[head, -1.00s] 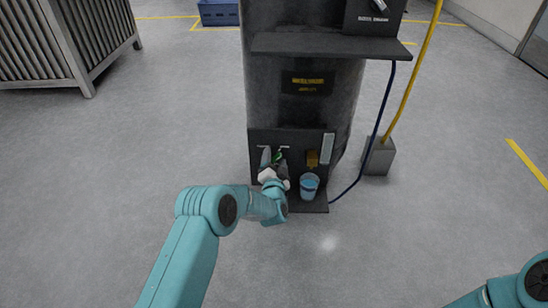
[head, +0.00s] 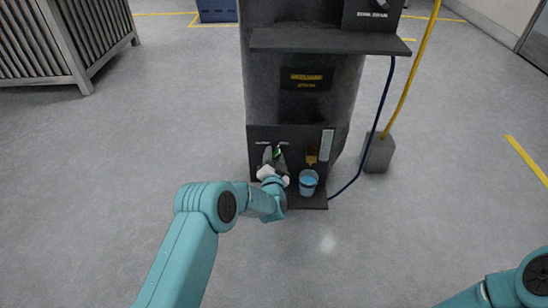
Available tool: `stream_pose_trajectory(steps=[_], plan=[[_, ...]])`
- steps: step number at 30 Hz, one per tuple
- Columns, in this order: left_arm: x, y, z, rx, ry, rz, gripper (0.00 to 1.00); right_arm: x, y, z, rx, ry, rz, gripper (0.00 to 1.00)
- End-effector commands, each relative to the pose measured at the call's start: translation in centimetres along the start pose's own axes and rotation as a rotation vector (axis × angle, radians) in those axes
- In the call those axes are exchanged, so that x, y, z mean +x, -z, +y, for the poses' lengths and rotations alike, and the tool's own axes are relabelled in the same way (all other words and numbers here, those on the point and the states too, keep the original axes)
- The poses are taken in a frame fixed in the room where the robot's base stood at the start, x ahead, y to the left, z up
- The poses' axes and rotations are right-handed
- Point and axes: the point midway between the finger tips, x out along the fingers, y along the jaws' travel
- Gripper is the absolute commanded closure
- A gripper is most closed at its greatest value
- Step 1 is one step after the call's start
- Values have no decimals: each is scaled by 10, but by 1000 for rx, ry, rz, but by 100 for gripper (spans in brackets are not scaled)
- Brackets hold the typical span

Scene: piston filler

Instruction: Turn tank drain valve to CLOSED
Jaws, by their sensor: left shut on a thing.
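The dark tank (head: 300,110) stands ahead with a black panel at its foot. A small green valve handle (head: 278,152) shows at the panel's left part, between my left gripper's fingers. My left gripper (head: 275,156) is shut on this handle, its fingers pointing at the panel. Its wrist hides the lower part of the valve. White label strips sit just above the valve, too small to read. Of my right arm only a part shows at the lower right; its gripper is out of the picture.
A bucket with blue contents (head: 308,184) stands on the low ledge right of my left gripper. A dark blue hose runs down the right side to the ledge. A grey block (head: 379,154) holds a yellow pole. The floor in front is clear.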

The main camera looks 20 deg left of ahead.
Motion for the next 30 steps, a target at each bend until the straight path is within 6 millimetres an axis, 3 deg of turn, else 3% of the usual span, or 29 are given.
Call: stream_pose_trajectory(steps=[30], plan=[[-1,-2,-1,-912,-1,-3,88,0,0,0,0,0,0,57]])
